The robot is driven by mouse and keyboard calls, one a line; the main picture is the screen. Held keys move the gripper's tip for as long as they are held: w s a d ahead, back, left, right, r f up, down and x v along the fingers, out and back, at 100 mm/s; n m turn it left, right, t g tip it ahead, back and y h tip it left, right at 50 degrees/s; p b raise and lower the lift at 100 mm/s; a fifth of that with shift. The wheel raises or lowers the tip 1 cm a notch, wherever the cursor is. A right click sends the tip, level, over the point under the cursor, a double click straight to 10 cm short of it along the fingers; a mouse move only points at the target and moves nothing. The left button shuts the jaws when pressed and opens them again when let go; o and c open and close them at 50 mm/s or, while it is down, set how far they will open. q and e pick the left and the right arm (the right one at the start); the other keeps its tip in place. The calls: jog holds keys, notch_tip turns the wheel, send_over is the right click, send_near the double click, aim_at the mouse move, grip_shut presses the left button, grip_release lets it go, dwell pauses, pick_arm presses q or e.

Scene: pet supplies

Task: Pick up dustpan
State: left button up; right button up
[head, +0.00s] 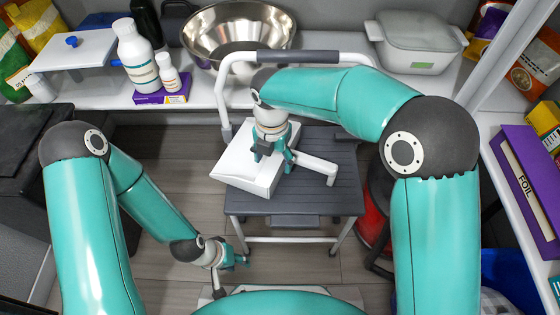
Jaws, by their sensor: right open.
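A white dustpan (240,172) lies on the dark grey top of a step stool (335,190) in the middle of the head view. Its handle (318,166) points right. My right gripper (272,157) is open and points down over the dustpan, near where the pan meets the handle. The gripper hides part of the dustpan, and I cannot tell whether they touch. My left gripper (240,261) is low, in front of the stool and away from the dustpan. It is too small to tell whether its fingers are open.
The stool has a raised grey-white rail (222,95) behind the dustpan. The back shelf holds a large metal bowl (238,35), white bottles (137,55) and a lidded white container (415,42). A red bin (375,220) stands right of the stool. Wooden floor is clear at left.

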jog(key=shift+f, duration=0.15)
grip_shut()
dwell(0.5)
